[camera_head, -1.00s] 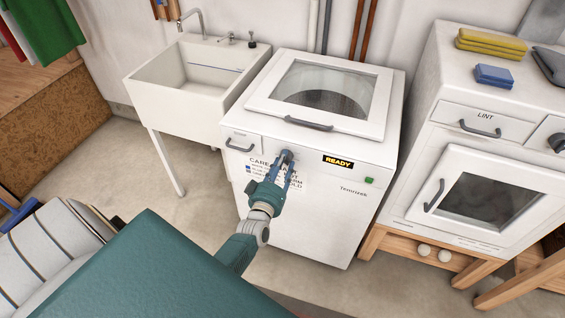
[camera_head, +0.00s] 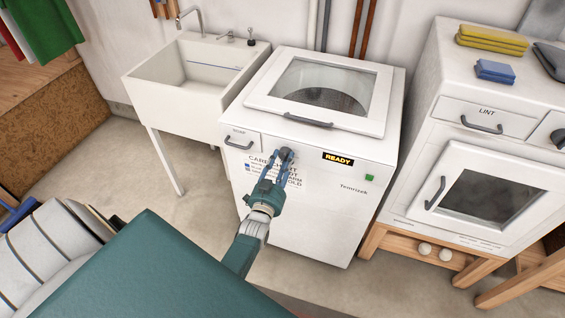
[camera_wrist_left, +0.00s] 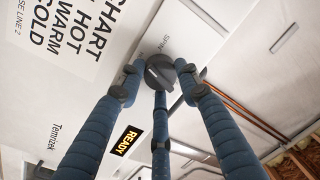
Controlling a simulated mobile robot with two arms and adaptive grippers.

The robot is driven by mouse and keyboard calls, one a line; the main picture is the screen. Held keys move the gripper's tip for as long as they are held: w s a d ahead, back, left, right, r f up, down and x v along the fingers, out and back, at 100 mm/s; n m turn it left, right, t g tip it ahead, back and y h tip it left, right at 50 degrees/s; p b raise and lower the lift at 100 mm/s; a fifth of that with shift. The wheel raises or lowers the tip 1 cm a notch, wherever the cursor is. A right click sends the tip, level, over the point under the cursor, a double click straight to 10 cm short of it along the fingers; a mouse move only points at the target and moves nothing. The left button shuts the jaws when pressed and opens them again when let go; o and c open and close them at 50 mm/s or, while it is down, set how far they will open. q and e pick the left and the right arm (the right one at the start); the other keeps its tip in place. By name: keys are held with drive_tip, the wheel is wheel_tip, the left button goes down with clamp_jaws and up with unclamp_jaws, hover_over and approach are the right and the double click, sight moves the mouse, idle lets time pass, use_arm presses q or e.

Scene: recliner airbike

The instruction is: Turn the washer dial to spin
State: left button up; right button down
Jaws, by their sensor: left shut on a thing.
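The white washer (camera_head: 330,205) stands in the middle of the head view, its lid shut. Its dark round dial (camera_wrist_left: 160,72) shows in the left wrist view between my fingers, with the word SPIN printed beside it. My left gripper (camera_head: 284,158) is shut on the dial at the washer's front panel. It also shows in the left wrist view (camera_wrist_left: 160,85), with blue ribbed fingers around the dial. In the head view the fingers mostly hide the dial. A READY display (camera_head: 338,159) is lit to the right of the dial. My right gripper is not in view.
A white sink (camera_head: 190,80) stands left of the washer. A dryer (camera_head: 485,150) on a wooden stand is at the right, with folded yellow cloths (camera_head: 492,40) on top. A soap drawer handle (camera_head: 238,145) is left of the gripper. Bare floor lies in front of the sink.

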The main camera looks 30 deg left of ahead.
use_arm(q)
drive_tip(key=shift+s+a+f+m+b, duration=0.15)
drive_tip(key=shift+m+b, duration=0.4)
drive_tip(key=shift+m, duration=1)
drive_tip(key=shift+d+f+m+b, duration=0.15)
drive_tip(key=shift+m+b, duration=0.35)
drive_tip(key=shift+m, duration=1.1)
drive_tip(key=shift+s+a+f+m+b, duration=0.15)
drive_tip(key=shift+m+b, duration=0.4)
drive_tip(key=shift+m, duration=1)
drive_tip(key=shift+w, duration=0.1)
drive_tip(key=shift+r, duration=0.1)
drive_tip(key=o, duration=1.2)
drive_tip(key=shift+a, duration=0.1)
drive_tip(key=shift+c, duration=0.2)
drive_tip(key=shift+r, duration=0.1)
